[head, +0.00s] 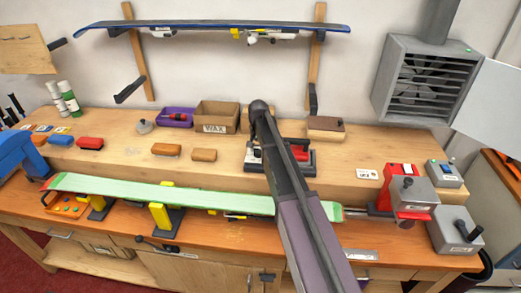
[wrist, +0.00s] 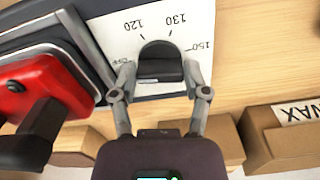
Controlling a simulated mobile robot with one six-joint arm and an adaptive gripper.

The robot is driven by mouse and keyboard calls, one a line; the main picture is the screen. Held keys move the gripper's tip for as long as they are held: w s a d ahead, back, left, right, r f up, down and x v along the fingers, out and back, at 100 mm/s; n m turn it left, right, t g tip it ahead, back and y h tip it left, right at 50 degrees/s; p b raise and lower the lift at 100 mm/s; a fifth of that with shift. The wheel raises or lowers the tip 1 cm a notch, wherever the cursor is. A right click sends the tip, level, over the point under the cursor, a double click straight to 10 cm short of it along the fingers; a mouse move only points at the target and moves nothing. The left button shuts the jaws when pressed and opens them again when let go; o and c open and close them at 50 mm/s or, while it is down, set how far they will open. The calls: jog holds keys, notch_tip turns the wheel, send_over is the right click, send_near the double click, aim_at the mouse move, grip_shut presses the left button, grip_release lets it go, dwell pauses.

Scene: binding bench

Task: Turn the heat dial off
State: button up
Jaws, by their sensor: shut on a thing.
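The heat dial (wrist: 160,50) is a dark knob on a white plate (wrist: 112,30) in the wrist view. The plate is printed 120, 130 and 150, with a partly covered mark like OFF at the left. My gripper (wrist: 160,74) is shut on the dial, one finger on each side. I cannot make out a pointer on the knob, so its setting is unclear. In the head view my arm crosses the wax iron unit and hides the dial and the fingertips. The iron's red body (head: 300,153) shows beside my arm, and also in the wrist view (wrist: 45,88).
The WAX box (head: 217,116) and a purple tray (head: 176,117) stand behind, left of my arm. A brown block (head: 326,128) is at the right. A green ski (head: 160,192) lies along the front of the bench. Bare wood shows left of the iron.

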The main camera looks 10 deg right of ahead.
jog(key=shift+s, duration=0.15)
jog(key=o, duration=1.2)
jog(key=shift+d, duration=0.1)
jog(key=shift+c, duration=0.2)
